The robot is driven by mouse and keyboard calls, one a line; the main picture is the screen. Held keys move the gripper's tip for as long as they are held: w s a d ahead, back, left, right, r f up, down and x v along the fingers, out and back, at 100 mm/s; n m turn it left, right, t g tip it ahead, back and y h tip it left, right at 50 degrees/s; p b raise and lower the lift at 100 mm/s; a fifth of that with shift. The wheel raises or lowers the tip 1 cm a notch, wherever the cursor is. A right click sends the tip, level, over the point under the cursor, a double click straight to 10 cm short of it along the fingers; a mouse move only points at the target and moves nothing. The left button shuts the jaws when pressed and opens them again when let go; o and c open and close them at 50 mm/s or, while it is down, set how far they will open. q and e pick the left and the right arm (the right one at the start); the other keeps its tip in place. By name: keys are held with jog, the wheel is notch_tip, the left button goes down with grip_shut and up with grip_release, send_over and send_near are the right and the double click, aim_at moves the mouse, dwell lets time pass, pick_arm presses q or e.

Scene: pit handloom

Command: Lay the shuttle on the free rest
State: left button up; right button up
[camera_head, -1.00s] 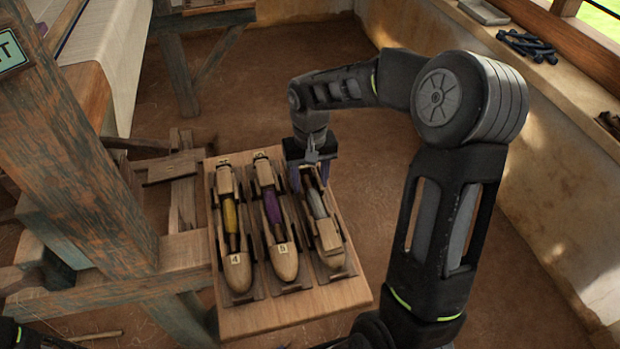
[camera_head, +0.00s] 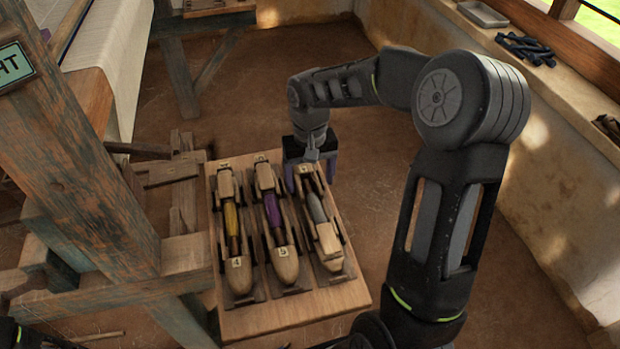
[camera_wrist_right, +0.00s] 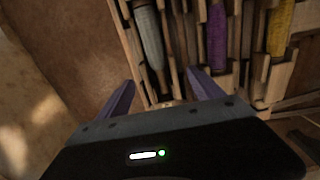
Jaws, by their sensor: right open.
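A wooden shuttle with grey yarn (camera_head: 316,207) lies along the rightmost rest (camera_head: 335,270) of the wooden board (camera_head: 270,317). The grey yarn also shows in the right wrist view (camera_wrist_right: 148,35). My right gripper (camera_head: 311,177) is over the shuttle's far end, its purple fingers open and spread to either side. In the right wrist view its open fingers (camera_wrist_right: 161,85) show apart, with the shuttle's end between and beyond them. The gripper body hides part of that end. My left gripper is not in view.
A shuttle with purple yarn (camera_head: 272,208) and one with yellow yarn (camera_head: 232,220) lie on the rests to the left. A loom post (camera_head: 75,170) stands left of the board. A plastered wall with a ledge (camera_head: 570,75) runs along the right.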

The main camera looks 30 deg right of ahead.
notch_tip(320, 180, up, 6)
jog(key=p, duration=0.4)
dwell(0.6)
